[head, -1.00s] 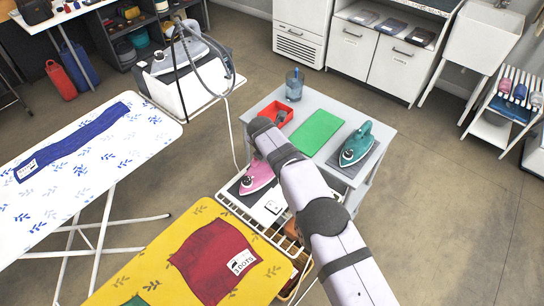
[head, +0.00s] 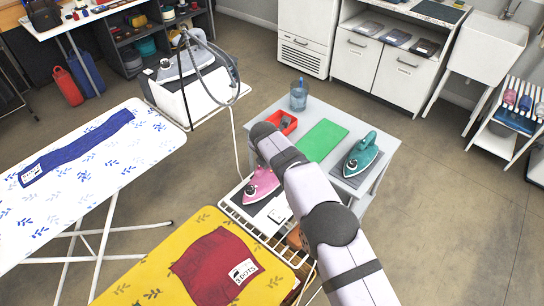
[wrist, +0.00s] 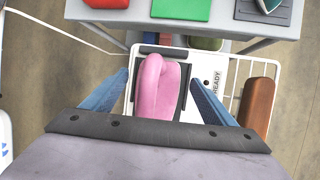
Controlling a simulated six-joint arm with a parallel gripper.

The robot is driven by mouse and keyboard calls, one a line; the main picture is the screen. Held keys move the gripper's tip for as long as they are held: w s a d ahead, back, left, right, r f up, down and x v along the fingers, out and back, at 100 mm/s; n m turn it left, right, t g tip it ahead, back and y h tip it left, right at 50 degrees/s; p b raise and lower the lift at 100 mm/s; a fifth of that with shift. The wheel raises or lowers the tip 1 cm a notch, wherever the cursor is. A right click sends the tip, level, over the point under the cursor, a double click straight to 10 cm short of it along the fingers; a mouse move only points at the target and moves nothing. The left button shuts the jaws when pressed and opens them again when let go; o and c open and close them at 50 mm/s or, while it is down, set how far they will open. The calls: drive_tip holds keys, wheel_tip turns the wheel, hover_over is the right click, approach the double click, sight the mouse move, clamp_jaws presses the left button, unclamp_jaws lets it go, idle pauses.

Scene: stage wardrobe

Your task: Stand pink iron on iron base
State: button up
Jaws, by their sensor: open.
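The pink iron (head: 262,184) lies flat, sole down, on the dark pad of a white iron base (head: 279,214) in the wire rack beside the yellow ironing board. In the wrist view the pink iron's handle (wrist: 160,86) stands between the two blue fingers of my gripper (wrist: 160,78). The fingers are open, with a gap on each side of the handle. The iron base (wrist: 213,82) shows to the right of the iron, marked READY. The iron's lower part is hidden by my gripper's palm. In the head view my arm hides my fingers.
A grey table (head: 385,140) behind holds a teal iron (head: 362,152) on a dark pad, a green cloth (head: 320,140), a red tray (head: 291,121) and a blue cup (head: 298,97). A brown object (wrist: 258,105) lies right of the base. A white cord (head: 236,150) hangs left of the iron.

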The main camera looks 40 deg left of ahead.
sight(272, 184)
drive_tip(key=b+v, duration=0.2)
drive_tip(key=v, duration=0.7)
drive_tip(key=shift+s+r, duration=0.15)
drive_tip(key=shift+r, duration=0.25)
drive_tip(key=w+d+m+g+h, duration=0.1)
drive_tip(key=w+d+m, duration=0.35)
drive_tip(key=d, duration=0.55)
drive_tip(key=w+d+m+h, duration=0.1)
drive_tip(key=w+d+m, duration=0.2)
drive_tip(key=d+m, duration=0.45)
drive_tip(key=s+d+m+g, duration=0.2)
drive_tip(key=d+m, duration=0.6)
drive_tip(key=d, duration=1.2)
drive_tip(key=s+d+f+m, duration=0.2)
drive_tip(key=s+d+m, duration=0.5)
drive_tip(key=s+d, duration=0.1)
drive_tip(key=s+d+f+m+g, duration=0.1)
drive_tip(key=s+d+m, duration=0.7)
drive_tip(key=s+d, duration=0.1)
drive_tip(key=shift+s+f+m+g, duration=0.3)
drive_tip(key=shift+f, duration=0.05)
